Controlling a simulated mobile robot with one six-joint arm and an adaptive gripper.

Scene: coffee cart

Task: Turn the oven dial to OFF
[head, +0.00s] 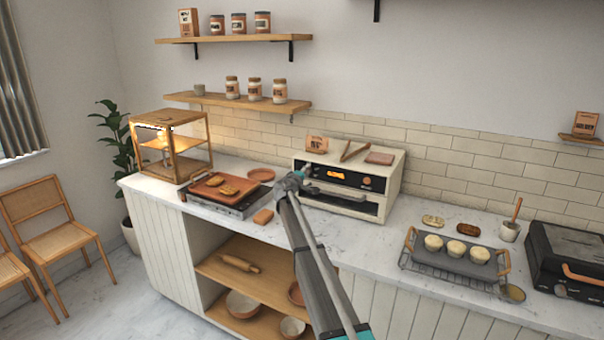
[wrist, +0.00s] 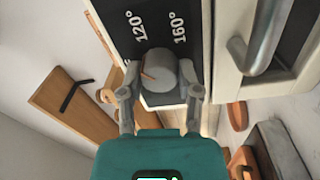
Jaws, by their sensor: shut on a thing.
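The cream oven (head: 392,192) stands on the counter, with a black front panel and a lit orange display. Its dial (wrist: 160,72) is a grey round knob in the wrist view, with a thin orange mark toward its left side. White 120° and 160° marks show on the black panel beside it; I see no OFF mark. My gripper (wrist: 160,92) has one finger on each side of the dial and is shut on it. In the head view my gripper (head: 294,181) is at the left end of the oven front, and the dial is hidden there.
The oven handle (wrist: 268,38) is close to the right of my gripper in the wrist view. A tray of pastries (head: 213,187) sits on a black appliance left of the oven. A brown block (head: 263,216) lies near the counter edge. Tongs (head: 353,151) lie on the oven.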

